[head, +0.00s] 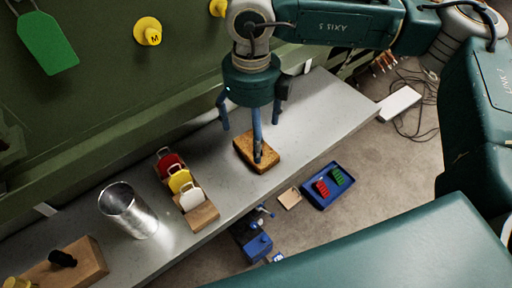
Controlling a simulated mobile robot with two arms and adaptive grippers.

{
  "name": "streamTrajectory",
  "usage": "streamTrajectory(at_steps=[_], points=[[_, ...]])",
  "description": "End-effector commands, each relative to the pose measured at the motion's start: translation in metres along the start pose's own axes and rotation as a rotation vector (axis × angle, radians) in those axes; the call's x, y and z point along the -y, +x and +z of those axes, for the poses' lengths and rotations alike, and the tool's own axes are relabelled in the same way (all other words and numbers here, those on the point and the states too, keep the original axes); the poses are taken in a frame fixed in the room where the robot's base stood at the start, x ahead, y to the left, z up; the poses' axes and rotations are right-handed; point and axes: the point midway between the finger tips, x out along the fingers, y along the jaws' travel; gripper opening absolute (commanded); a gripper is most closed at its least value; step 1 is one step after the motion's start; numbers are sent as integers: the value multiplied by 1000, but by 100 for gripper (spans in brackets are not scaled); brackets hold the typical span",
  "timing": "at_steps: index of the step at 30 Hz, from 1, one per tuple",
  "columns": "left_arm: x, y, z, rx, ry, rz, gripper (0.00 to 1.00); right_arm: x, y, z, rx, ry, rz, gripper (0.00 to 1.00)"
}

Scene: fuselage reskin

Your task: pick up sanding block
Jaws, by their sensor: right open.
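A brown block with a rough, speckled top, which looks like the sanding block (243,145), lies flat on the grey bench. My right gripper (250,135) is above it, pointing down with its fingers spread. One finger overlaps the block's right part in the head view; I cannot tell whether it touches. Another finger hangs to the left of the block, and the block is not gripped. My left gripper is not in view.
Left along the grey bench (320,112) stand a wooden holder (203,216) with red, yellow and white tools, a metal cup (128,210) and a wooden block (85,262) with a black knob. A green wall with yellow knobs (148,31) runs behind. A blue tray (318,201) lies below the bench.

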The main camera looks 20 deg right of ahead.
Motion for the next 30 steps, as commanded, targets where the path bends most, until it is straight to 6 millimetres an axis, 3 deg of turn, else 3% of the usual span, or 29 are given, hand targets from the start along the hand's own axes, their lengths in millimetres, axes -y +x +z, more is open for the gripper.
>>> streamTrajectory(at_steps=[5,9,18,25,30], points=[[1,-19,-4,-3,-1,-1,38,-8,22,2,-5,-3,1,91],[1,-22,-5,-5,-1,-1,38,-8,41,3,-3,-1,2,91],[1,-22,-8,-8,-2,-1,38,-8,48,4,0,-1,2,91],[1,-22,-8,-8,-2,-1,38,-8,48,4,0,-1,2,45],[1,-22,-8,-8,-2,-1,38,-8,48,4,0,-1,2,43]])
